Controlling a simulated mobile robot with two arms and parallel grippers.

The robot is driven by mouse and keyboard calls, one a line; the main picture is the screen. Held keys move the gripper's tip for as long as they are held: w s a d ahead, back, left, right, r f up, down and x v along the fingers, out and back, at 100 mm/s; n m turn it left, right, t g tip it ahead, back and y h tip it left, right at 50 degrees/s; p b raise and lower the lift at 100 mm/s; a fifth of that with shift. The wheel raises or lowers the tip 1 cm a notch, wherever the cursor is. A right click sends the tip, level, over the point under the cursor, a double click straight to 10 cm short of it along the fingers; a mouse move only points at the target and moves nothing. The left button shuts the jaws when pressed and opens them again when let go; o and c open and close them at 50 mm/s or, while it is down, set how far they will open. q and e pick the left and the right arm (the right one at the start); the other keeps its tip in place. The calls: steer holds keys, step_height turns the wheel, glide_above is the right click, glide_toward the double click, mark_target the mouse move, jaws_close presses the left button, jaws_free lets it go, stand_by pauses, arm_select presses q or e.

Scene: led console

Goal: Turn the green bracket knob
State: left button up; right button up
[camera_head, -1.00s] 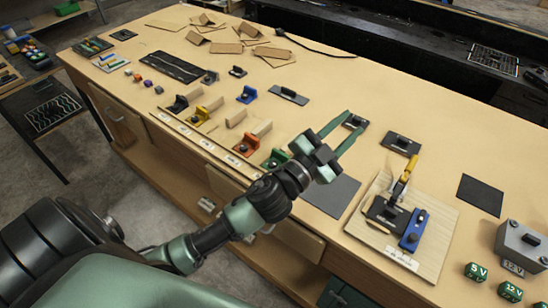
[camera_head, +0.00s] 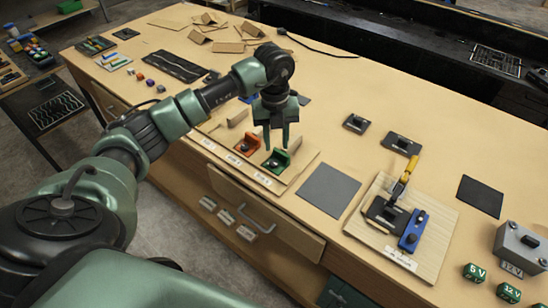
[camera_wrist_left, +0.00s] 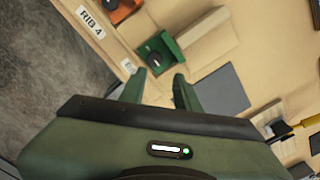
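The green bracket (camera_head: 275,161) sits on the wooden strip near the table's front edge, with a dark round knob on its face. In the left wrist view the fingers (camera_wrist_left: 158,78) are also spread and empty. I cannot tell whether a fingertip touches the bracket. My right gripper is not in view.
An orange bracket (camera_head: 246,145) stands left of the green one. A wooden block lies behind the green bracket. A dark grey mat (camera_head: 328,189) lies to the right, then a board (camera_head: 436,244) with a yellow-handled lever. A drawer (camera_head: 262,218) is below the table edge.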

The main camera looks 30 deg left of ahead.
mark_target(274, 163)
arm_select(q)
steer(key=shift+s+a, duration=0.1)
steer(key=shift+a, duration=0.35)
steer(key=shift+f+p, duration=0.35)
steer(key=shift+f, duration=0.05)
step_height(274, 163, down, 7)
steer(key=shift+r+p, duration=0.2)
steer(key=shift+p, duration=0.95)
steer(key=shift+d+f, duration=0.1)
jaws_close()
